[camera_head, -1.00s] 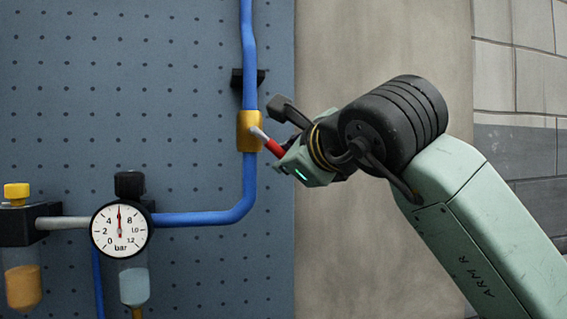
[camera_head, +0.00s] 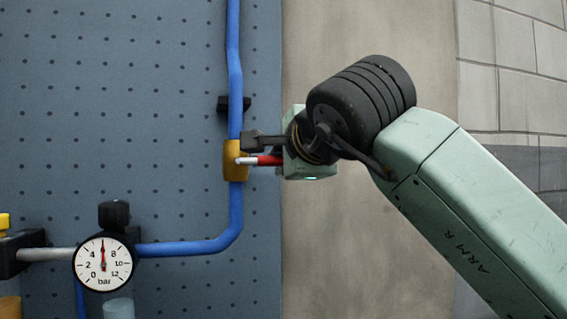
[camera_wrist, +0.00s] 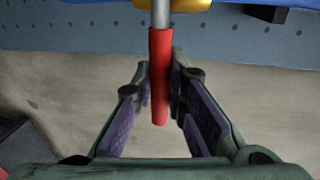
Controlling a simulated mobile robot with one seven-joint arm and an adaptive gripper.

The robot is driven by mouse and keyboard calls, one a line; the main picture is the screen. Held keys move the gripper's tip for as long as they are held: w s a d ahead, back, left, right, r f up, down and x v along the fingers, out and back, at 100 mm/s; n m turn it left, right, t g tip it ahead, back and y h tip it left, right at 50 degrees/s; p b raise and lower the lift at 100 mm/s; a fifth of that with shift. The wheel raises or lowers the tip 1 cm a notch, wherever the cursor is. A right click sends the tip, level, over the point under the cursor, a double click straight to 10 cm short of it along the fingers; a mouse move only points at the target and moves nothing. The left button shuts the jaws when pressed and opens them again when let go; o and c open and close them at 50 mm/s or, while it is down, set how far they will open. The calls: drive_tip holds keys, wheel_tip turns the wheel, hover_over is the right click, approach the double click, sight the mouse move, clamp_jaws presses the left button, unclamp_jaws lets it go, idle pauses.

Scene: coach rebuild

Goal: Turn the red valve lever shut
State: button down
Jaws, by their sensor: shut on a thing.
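The red valve lever (camera_head: 268,160) has a pale metal stem and sticks out level to the right from the brass-yellow valve body (camera_head: 231,172), square to the upright blue pipe (camera_head: 236,205). In the wrist view the red lever handle (camera_wrist: 160,60) runs down between the two purple-padded fingers of my gripper (camera_wrist: 163,88). My gripper is shut on the handle. In the head view it reaches in from the right, and its fingers are mostly hidden there.
A round gauge (camera_head: 103,275) marked "bar" stands at lower left, its needle pointing up. A black pipe clamp (camera_head: 222,104) sits above the valve. Behind is a blue-grey perforated panel (camera_head: 120,140). Bare wall (camera_head: 350,250) lies to its right.

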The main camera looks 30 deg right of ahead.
drive_tip(key=shift+r, duration=0.15)
idle(0.3)
drive_tip(key=c, duration=1.6)
unclamp_jaws()
drive_tip(key=v, duration=1.2)
drive_tip(key=shift+a, duration=0.15)
